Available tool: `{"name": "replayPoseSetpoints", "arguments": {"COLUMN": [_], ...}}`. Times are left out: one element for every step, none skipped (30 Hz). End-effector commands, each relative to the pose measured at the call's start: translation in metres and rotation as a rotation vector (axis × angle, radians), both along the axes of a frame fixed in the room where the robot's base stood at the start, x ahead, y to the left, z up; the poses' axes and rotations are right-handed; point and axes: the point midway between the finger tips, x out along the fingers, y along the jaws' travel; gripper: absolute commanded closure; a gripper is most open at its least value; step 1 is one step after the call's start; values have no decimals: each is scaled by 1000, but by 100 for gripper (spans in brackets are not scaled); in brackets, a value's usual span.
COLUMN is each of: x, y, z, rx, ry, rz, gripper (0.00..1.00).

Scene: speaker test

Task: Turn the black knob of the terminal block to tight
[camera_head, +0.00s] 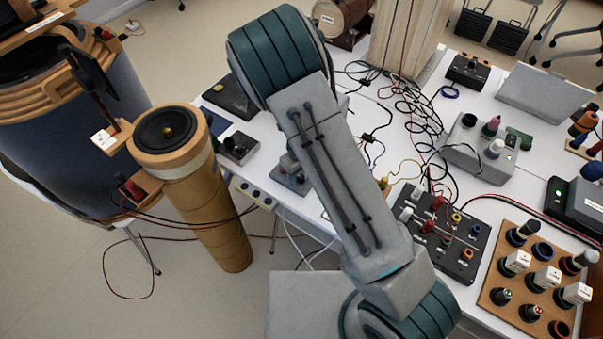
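My arm crosses the middle of the picture and hides part of the table; my gripper is not visible. I cannot tell for certain which object is the terminal block. A dark panel (452,262) on the right of the table carries red, white and coloured terminals with wires. A wooden board (497,289) at the lower right holds several black, green and red-topped knobs and white labels. A small dark box (238,149) with small fittings on top sits at the table's left edge, left of my arm. Whether any black knob is tight cannot be made out.
A tall cylindrical speaker (205,205) stands left of the table beside a large blue drum (75,120). Loose wires (405,110) tangle across the table. A grey box (480,150) with knobs and a closed laptop-like case (543,95) stand at the right.

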Motion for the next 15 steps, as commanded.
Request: {"name": "replayPoseSetpoints", "arguments": {"x": [0,0,0,0,0,0,0,0,0,0,0,0,0,0,0], "y": [0,-1,-1,-1,-1,-1,-1,-1,-1,-1,-1,-1,0,0,0], "z": [0,0,0,0,0,0,0,1,3,6,9,14,19,25,33], "rx": [-1,-1,-1,-1,-1,-1,-1,-1,-1,-1,-1,-1,0,1,1], "ry": [1,1,1,1,2,2,2,2,1,1,1,-1,-1,-2,-2], "rz": [0,0,-1,-1,-1,-1,-1,-1,0,0,0,0,1,2,2], "gripper": [56,56,56,56,56,56,56,56,56,56,56,56,56,56,56]}}
